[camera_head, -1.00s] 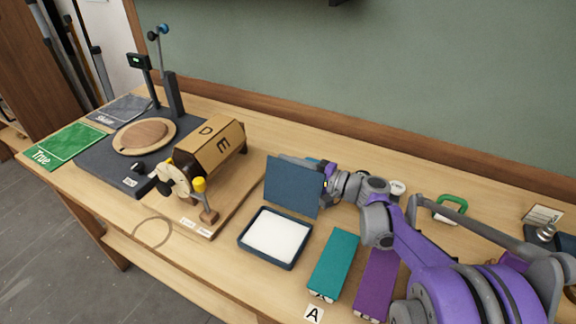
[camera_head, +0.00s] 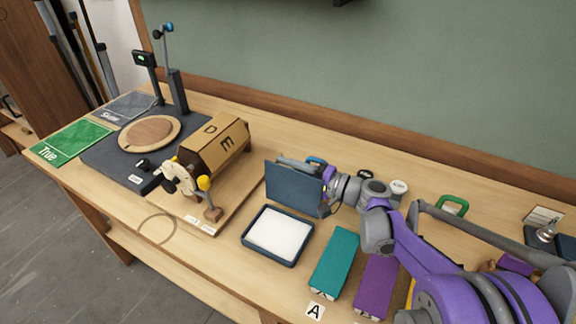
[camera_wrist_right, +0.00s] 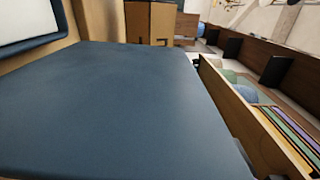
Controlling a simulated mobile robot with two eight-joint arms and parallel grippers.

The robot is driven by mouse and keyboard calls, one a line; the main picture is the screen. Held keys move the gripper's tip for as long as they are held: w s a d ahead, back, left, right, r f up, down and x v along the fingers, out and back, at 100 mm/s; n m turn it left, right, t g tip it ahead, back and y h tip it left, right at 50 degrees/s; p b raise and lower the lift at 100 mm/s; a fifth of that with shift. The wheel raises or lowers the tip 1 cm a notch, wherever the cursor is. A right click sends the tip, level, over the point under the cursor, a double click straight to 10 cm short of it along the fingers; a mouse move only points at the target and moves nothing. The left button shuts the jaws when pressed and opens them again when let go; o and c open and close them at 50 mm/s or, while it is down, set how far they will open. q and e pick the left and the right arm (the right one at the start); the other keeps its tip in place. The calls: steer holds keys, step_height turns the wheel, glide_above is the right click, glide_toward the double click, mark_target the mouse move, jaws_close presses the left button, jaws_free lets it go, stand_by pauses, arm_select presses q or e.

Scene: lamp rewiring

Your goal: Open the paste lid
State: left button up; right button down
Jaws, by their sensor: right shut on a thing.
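The paste box (camera_head: 250,247) is a dark blue, shallow square tray with its white paste (camera_head: 280,230) uncovered. Its dark blue flat lid (camera_head: 292,188) stands steeply tilted just behind the box. My right gripper (camera_head: 322,186) is shut on the lid at its right side; the fingertips are mostly hidden by the lid and wrist. In the right wrist view the lid (camera_wrist_right: 110,110) fills much of the picture, with the box's rim and white paste (camera_wrist_right: 25,18) at the upper left. I cannot tell whether the lid touches the box or table. My left gripper is not in view.
A teal block (camera_head: 334,258) and a purple block (camera_head: 377,285) lie right of the box. A wooden drum marked D and E (camera_head: 212,150) stands to the left. A green ring-like item (camera_head: 453,205) lies right of my arm. The bench behind the lid is fairly clear.

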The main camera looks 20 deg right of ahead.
steer(key=c, duration=0.6)
jaws_free()
steer(key=v, duration=1)
steer(key=shift+s+d, duration=0.25)
steer(key=shift+s, duration=0.1)
